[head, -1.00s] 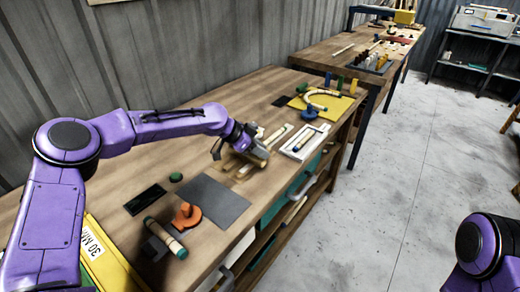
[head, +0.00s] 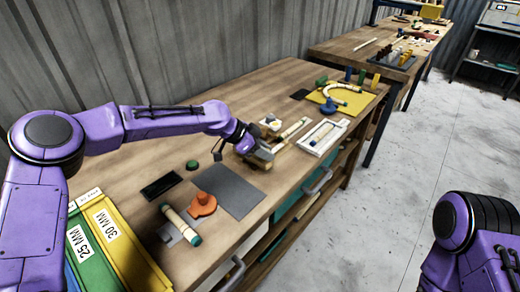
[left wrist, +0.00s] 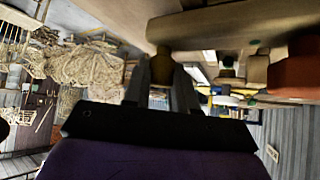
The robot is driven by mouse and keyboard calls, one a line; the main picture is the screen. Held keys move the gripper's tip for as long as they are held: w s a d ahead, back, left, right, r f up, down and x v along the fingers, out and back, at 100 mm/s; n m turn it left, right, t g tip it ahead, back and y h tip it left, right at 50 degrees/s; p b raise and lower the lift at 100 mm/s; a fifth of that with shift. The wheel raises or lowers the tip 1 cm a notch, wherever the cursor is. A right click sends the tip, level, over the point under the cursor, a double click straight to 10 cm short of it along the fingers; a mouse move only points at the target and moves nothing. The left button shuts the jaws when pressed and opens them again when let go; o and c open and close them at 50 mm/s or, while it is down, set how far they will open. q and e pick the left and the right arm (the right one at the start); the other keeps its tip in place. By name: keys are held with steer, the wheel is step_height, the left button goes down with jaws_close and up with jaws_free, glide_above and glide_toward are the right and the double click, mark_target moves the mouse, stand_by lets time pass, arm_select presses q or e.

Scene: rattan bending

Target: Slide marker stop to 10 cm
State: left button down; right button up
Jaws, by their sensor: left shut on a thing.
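My left gripper (head: 247,147) is low over the far half of the bench, at a small wooden fixture (head: 262,159). In the left wrist view its two dark fingers (left wrist: 161,88) are shut on a small yellowish-brown knob (left wrist: 162,64), apparently the marker stop. A wooden bar (left wrist: 235,25) of the fixture fills the top of that view. The gripper hides much of the fixture in the head view, and I cannot read any scale or the stop's position. My right gripper is out of view; only part of my right arm shows at the lower right.
A white tray (head: 341,125) lies right of the fixture, beside a pale rattan piece (head: 295,129). A grey mat (head: 235,192), an orange holder (head: 203,203) and a rattan stick with green end (head: 179,221) lie nearer. Labelled bins (head: 112,235) stand lower left. A yellow board (head: 350,103) lies beyond.

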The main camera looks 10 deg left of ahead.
arm_select(q)
steer(key=c, duration=0.9)
jaws_free()
steer(key=shift+s, duration=0.2)
steer(key=shift+a+r, duration=0.2)
steer(key=b+v, duration=0.1)
steer(key=v, duration=0.9)
steer(key=shift+b, duration=0.3)
steer(key=shift+r, duration=0.1)
